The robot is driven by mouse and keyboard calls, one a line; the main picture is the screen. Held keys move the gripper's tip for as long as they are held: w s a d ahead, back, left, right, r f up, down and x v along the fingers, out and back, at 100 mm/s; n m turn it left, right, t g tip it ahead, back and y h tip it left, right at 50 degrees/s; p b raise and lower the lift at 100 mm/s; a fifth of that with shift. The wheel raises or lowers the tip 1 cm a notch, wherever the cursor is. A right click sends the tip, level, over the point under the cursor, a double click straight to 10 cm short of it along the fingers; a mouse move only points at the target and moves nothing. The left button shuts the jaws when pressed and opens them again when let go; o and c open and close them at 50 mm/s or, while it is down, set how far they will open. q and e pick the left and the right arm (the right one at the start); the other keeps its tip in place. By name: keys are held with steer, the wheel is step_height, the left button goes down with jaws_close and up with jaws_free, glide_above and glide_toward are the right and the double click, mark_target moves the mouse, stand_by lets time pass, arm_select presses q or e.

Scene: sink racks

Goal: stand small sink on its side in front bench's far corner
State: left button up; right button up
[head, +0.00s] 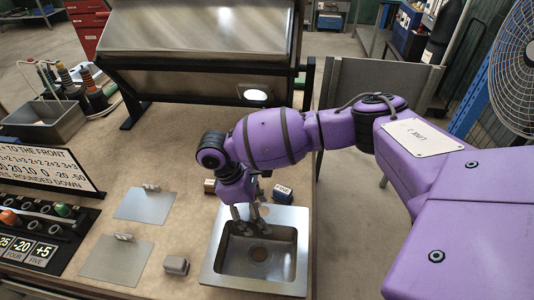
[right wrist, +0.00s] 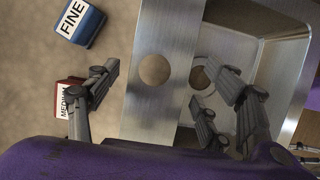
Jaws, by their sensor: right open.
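The small steel sink (head: 218,256) lies flat, bowl up, on the front bench (head: 135,255) near its front right edge. In the right wrist view its flat deck strip (right wrist: 150,115) with a round hole and part of the bowl show. My right gripper (head: 249,220) points down over the sink's far side. Its fingers (right wrist: 160,95) are apart, one left of the deck strip, the others over the bowl side. I cannot tell whether they touch the metal. My left gripper is not in view.
A blue FINE block (head: 283,193) and a red-brown block (right wrist: 68,98) lie just beyond the sink. Two thin metal plates (head: 146,204) and a small grey block (head: 176,265) lie left of it. A large tilted metal panel (head: 200,35) stands across the bench's back.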

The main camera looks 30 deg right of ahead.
steer(key=x, duration=0.3)
steer(key=shift+d+f, duration=0.1)
steer(key=shift+d, duration=0.05)
jaws_close()
stand_by(0.4)
